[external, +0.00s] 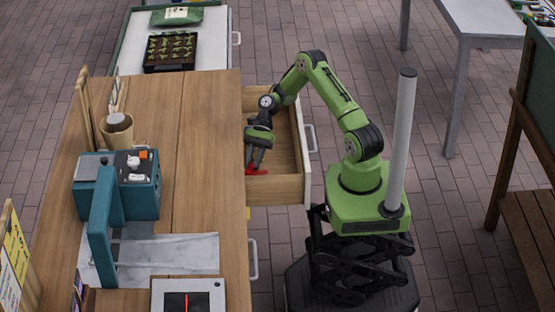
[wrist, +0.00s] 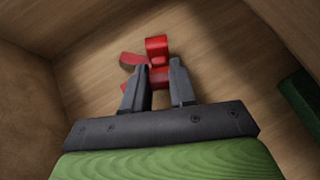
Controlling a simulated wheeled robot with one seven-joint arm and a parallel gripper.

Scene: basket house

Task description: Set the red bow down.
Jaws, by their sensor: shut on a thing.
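The red bow (wrist: 157,47) is between the fingertips of my gripper (wrist: 159,78) in the wrist view. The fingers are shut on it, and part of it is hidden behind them. In the external view the red bow (external: 256,172) shows below my gripper (external: 254,160), low inside an open wooden drawer (external: 280,189). The bow is close to the drawer floor, but I cannot tell whether it touches it.
The drawer walls surround my gripper. A dark green thing (wrist: 300,98) lies at the right in the wrist view. The wooden counter (external: 207,150) beside the drawer carries a teal machine (external: 140,190) and a cup (external: 117,130). The drawer floor around the bow is mostly clear.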

